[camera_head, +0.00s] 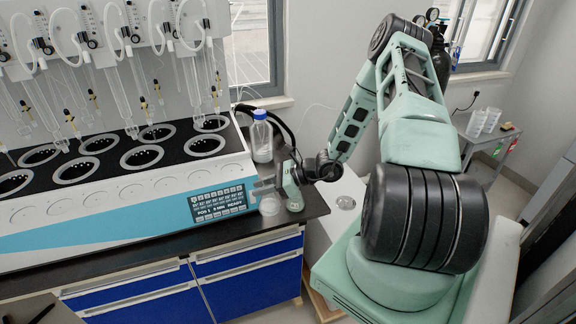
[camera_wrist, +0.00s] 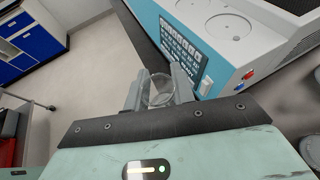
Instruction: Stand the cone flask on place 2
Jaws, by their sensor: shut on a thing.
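The cone flask (camera_head: 269,206) is clear glass and sits low at the right front corner of the multi distiller (camera_head: 120,190), over the dark bench. My gripper (camera_head: 266,188) is shut on it. In the wrist view the flask (camera_wrist: 159,91) shows between the two grey fingers; I cannot tell whether its base touches the bench. The distiller's black top has two rows of ringed round openings (camera_head: 141,157), with glass tubes hanging above. I cannot make out which opening is place 2.
A display panel (camera_head: 218,203) is on the distiller's front, close to my gripper. A blue-capped bottle (camera_head: 262,140) stands behind my gripper. Blue drawers (camera_head: 250,272) are below the bench.

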